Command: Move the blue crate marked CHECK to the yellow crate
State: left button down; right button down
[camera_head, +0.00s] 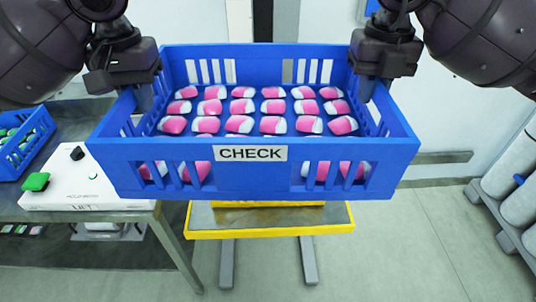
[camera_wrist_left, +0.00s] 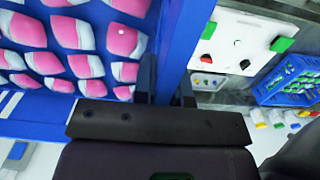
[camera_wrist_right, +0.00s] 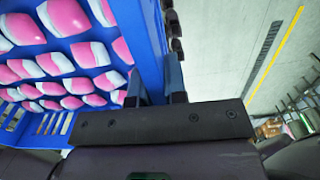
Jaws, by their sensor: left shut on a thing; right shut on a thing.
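The blue crate marked CHECK (camera_head: 253,180) is held up between my two grippers, roughly level, filled with rows of pink-and-white pieces. My left gripper (camera_head: 143,97) is shut on its left side wall, which also shows in the left wrist view (camera_wrist_left: 190,25). My right gripper (camera_head: 367,88) is shut on its right side wall, which also shows in the right wrist view (camera_wrist_right: 150,40).
A grey bench (camera_head: 90,216) at the left bears a white device (camera_head: 90,185) with a green button (camera_head: 36,182). Another blue crate (camera_head: 27,160) with green pieces is at the far left. The floor right of the stand is clear.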

pick_arm(q)
jog(key=shift+a, duration=0.15)
pick_arm(e)
jog(key=shift+d, duration=0.15)
